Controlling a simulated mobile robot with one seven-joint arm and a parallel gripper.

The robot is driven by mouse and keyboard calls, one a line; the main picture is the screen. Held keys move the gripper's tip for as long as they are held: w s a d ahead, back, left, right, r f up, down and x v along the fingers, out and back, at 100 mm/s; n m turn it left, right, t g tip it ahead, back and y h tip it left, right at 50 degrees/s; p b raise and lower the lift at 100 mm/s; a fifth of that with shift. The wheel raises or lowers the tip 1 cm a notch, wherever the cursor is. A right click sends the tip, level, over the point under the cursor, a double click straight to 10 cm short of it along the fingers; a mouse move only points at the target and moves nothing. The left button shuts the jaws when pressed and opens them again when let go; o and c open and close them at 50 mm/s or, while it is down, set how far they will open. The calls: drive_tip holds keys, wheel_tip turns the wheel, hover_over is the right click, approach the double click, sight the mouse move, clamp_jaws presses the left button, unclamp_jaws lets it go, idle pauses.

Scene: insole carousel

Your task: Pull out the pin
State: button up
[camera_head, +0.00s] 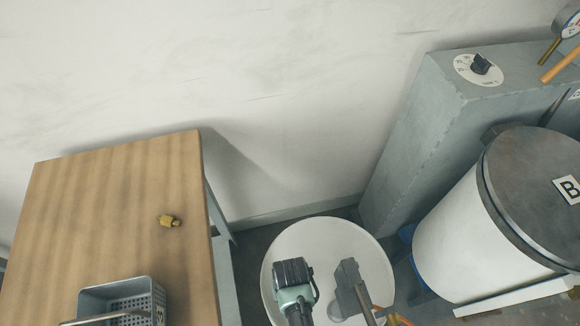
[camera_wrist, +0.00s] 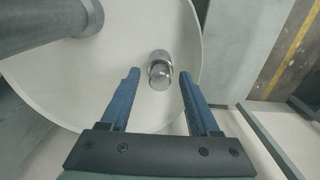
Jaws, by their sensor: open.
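The pin (camera_wrist: 160,70) is a short shiny metal cylinder with a rounded end, standing on a round white disc (camera_wrist: 112,95). In the wrist view my gripper (camera_wrist: 159,76) is open, with its two blue fingertips on either side of the pin. A gap shows between the pin and each finger. The head view shows the white disc (camera_head: 325,238) low in the middle, with my gripper's dark and pale-green body (camera_head: 293,274) over it. The pin and fingertips are hidden there.
A grey post (camera_wrist: 50,25) stands on the disc, upper left in the wrist view. A wooden table (camera_head: 120,185) at left holds a brass fitting (camera_head: 169,221) and a grey basket (camera_head: 118,288). A lidded white drum (camera_head: 465,235) and grey cabinet (camera_head: 400,150) stand at right.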

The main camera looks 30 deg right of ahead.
drive_tip(key=shift+c, duration=0.3)
clamp_jaws()
idle(1.0)
drive_tip(key=shift+r, duration=0.1)
drive_tip(key=shift+r+p, duration=2.95)
drive_tip(key=shift+p, duration=0.35)
wheel_tip(320, 180, up, 7)
drive_tip(key=p, duration=0.7)
